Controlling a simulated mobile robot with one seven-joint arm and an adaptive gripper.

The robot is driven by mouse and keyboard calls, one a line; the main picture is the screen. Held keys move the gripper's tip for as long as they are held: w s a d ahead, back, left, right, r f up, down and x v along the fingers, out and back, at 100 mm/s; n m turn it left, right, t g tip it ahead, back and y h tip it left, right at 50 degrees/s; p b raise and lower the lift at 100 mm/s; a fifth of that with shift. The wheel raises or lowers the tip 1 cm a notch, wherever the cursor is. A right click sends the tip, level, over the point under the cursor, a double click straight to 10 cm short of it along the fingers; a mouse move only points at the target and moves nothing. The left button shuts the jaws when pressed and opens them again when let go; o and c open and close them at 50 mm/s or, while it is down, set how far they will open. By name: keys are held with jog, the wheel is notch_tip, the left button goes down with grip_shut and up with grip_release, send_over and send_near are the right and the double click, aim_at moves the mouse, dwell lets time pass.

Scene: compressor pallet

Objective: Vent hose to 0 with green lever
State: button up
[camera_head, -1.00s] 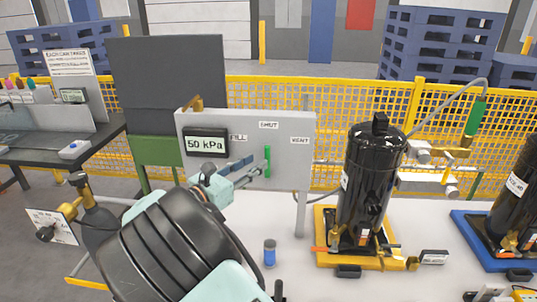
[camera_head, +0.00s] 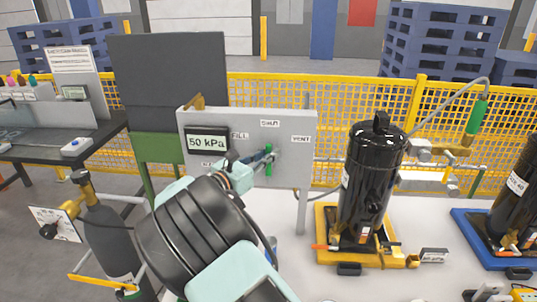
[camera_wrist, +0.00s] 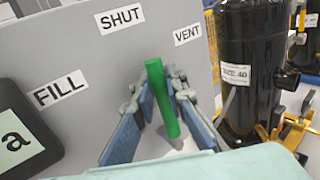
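The green lever (camera_head: 268,161) is on the grey panel (camera_head: 300,165) with the labels FILL, SHUT and VENT. In the wrist view the lever (camera_wrist: 162,100) stands nearly upright, its top towards the SHUT label (camera_wrist: 120,18). The VENT label (camera_wrist: 187,35) is to its upper right. The display (camera_head: 207,142) reads 50 kPa. My gripper (camera_head: 262,157) is at the panel front. In the wrist view its fingers (camera_wrist: 157,98) are apart on both sides of the lever, with gaps visible. The grey hose (camera_head: 448,97) arches at the right with a green sleeve (camera_head: 477,116).
A black compressor (camera_head: 370,180) on a yellow pallet stands right of the panel, and another (camera_head: 517,195) on a blue pallet stands farther right. A gas cylinder (camera_head: 103,225) stands at the left. Yellow mesh fencing (camera_head: 340,120) runs behind.

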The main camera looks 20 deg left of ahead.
jog(key=shift+d, duration=0.1)
grip_shut()
jog(key=shift+w+d+f+m+g+y+b, duration=0.15)
jog(key=shift+d+m+g+b, duration=0.2)
jog(key=shift+d+m, duration=0.2)
jog(key=shift+w+d+f+m+g+y+b, duration=0.15)
jog(key=shift+d+m+g+b, duration=0.2)
jog(key=shift+d+m, duration=0.2)
jog(key=shift+w+d+f+m+g+y+b, duration=0.1)
jog(key=shift+d+f+m+g+y+b, duration=0.15)
jog(key=shift+d+m+b, duration=0.25)
jog(key=shift+w+d+f+m+g+y+b, duration=0.1)
jog(key=shift+d+m+g+y+b, duration=0.15)
jog(key=shift+d+m+g+b, duration=0.2)
jog(key=d+f+m+y+b, duration=0.1)
jog(key=b, duration=0.1)
jog(key=d+f+m+g+y+b, duration=0.1)
jog(key=b, duration=0.2)
jog(key=shift+w+d+f+m, duration=0.1)
jog(key=shift+w+d+m, duration=0.2)
jog(key=shift+d+m, duration=0.1)
jog(key=o, duration=0.8)
grip_release()
